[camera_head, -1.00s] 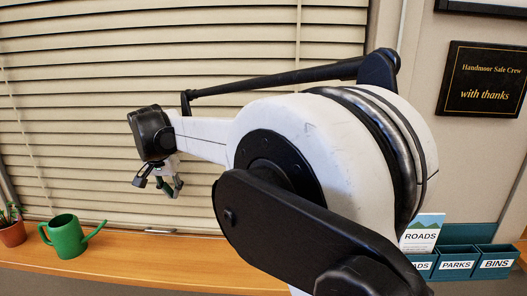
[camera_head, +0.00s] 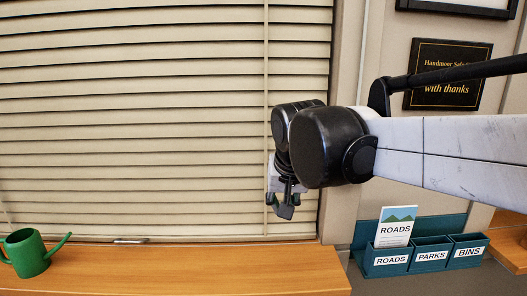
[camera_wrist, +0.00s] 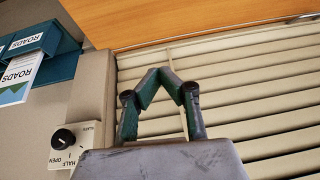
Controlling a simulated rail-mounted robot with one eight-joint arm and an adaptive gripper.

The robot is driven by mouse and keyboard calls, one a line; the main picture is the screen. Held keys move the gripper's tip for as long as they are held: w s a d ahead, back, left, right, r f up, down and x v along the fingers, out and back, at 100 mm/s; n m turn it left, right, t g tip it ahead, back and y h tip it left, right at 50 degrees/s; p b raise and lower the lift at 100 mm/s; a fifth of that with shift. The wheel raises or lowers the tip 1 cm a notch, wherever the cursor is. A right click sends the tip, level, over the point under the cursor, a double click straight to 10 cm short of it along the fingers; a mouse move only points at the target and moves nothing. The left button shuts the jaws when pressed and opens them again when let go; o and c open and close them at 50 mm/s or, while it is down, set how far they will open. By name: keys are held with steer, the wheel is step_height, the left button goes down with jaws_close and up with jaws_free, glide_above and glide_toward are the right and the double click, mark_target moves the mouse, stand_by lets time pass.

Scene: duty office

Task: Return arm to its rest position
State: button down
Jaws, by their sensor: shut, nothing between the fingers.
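My gripper (camera_head: 286,209) hangs at the end of my arm in the head view, in front of the window blinds (camera_head: 150,120) near their right edge. It points downward and holds nothing. In the wrist view the two dark fingers of my gripper (camera_wrist: 160,72) bend in toward each other at the tips, with the blinds behind them. The wooden sill (camera_head: 240,268) lies below the gripper, with a visible gap between them.
A green watering can (camera_head: 27,253) stands on the sill at far left. A teal leaflet holder (camera_head: 432,254) labelled ROADS, PARKS and BINS is at lower right. A black plaque (camera_head: 441,75) hangs above it. A dial (camera_wrist: 63,139) shows in the wrist view. The sill's middle is clear.

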steer(key=s+d+f+t+b, duration=0.1)
steer(key=s+d+f, duration=0.5)
steer(key=s+d, duration=0.2)
steer(key=s+d+f+t+b, duration=0.1)
steer(key=s+d+f, duration=0.5)
steer(key=s+d, duration=0.2)
steer(key=shift+s+f+h, duration=0.25)
steer(key=shift+s+h, duration=0.15)
steer(key=shift+s, duration=0.7)
stand_by(0.8)
